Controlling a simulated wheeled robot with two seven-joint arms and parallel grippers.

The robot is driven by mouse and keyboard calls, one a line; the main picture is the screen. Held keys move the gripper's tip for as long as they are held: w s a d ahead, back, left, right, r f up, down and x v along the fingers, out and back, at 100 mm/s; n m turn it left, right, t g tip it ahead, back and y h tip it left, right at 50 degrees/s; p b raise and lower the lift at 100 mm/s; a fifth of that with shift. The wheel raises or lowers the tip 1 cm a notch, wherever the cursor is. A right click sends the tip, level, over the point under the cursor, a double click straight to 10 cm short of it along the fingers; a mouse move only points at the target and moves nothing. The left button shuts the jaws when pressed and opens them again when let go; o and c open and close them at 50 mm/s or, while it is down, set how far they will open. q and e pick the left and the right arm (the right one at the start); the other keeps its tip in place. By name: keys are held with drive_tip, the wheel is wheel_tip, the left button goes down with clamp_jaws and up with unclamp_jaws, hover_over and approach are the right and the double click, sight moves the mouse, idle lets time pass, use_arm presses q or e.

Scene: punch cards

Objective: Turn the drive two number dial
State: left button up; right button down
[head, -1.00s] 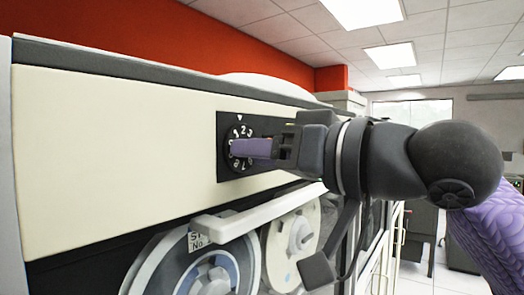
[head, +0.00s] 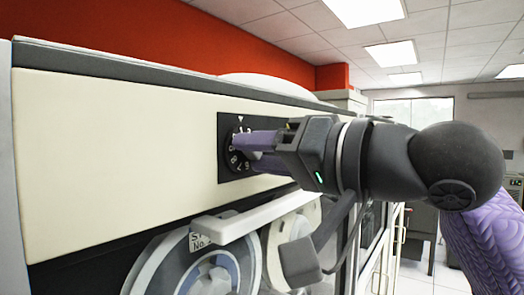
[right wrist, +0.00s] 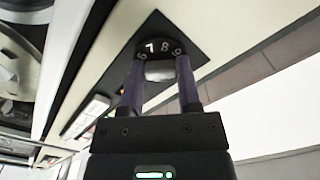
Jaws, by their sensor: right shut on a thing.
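The number dial (head: 234,158) is a black disc with white numerals on a black square plate (head: 224,174), set in the cream front panel of the tape drive. My right gripper (head: 243,148) reaches it from the right, its purple fingers shut on the dial's knob and hiding part of the numerals. In the right wrist view the dial (right wrist: 151,48) shows numerals including 7 and 8, and the grey knob (right wrist: 160,71) sits between the two fingers of my right gripper (right wrist: 160,75). My left gripper is not in view.
A white handle bar (head: 245,218) juts out below the dial, close under my right gripper. Tape reels (head: 195,275) show beneath it. The cream panel (head: 110,150) left of the dial is bare and clear.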

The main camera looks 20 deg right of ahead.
drive_tip(key=shift+r+m+p, duration=0.2)
drive_tip(key=shift+m+p, duration=0.5)
drive_tip(key=shift+m, duration=4.1)
drive_tip(key=shift+c, duration=1.5)
unclamp_jaws()
drive_tip(key=shift+s, duration=0.1)
drive_tip(key=b+v, duration=0.3)
drive_tip(key=v, duration=0.6)
drive_tip(key=shift+s+d, duration=0.3)
